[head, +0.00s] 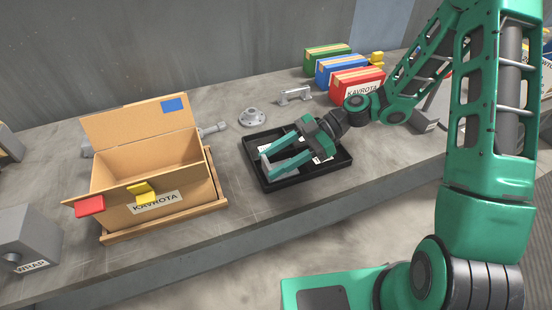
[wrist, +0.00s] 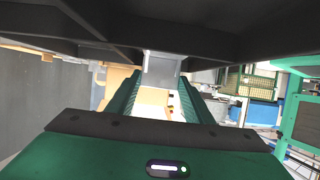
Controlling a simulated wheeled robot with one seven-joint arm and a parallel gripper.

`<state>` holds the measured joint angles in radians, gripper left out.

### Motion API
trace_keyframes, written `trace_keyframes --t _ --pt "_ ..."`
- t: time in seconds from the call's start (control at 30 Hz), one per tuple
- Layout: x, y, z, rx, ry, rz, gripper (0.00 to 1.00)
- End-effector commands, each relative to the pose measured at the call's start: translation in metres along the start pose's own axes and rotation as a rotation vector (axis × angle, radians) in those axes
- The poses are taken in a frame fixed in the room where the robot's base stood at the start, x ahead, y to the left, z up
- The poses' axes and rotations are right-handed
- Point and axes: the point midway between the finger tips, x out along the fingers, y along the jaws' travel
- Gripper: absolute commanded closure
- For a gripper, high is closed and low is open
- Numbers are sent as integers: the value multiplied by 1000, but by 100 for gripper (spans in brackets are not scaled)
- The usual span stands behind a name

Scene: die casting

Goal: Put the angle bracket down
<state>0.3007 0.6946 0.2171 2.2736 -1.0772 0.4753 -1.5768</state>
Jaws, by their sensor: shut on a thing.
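My gripper (head: 268,161) is low over the black tray (head: 310,177) in the middle of the bench, with its green fingers pointing left. It is shut on the angle bracket (head: 265,165), a small light grey piece at the fingertips, mostly hidden by the fingers. In the wrist view the bracket (wrist: 162,70) shows as a grey block between the two green fingers (wrist: 158,85), close to a dark surface. I cannot tell whether the bracket touches the tray floor.
Left of the tray stands an open cardboard box (head: 155,205) with red and yellow tabs at its front. Behind the tray are a grey flange (head: 251,117) and a grey handle (head: 295,95). Green, blue and red boxes (head: 357,84) stand at the back right.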

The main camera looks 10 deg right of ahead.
Motion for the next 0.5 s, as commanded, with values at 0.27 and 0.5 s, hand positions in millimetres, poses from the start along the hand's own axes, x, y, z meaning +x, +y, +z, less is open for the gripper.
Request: trace_keyframes --t 0.27,0.5 --pt "0 0 0 -2 1 1 93" --pt "0 0 1 -1 -1 2 35"
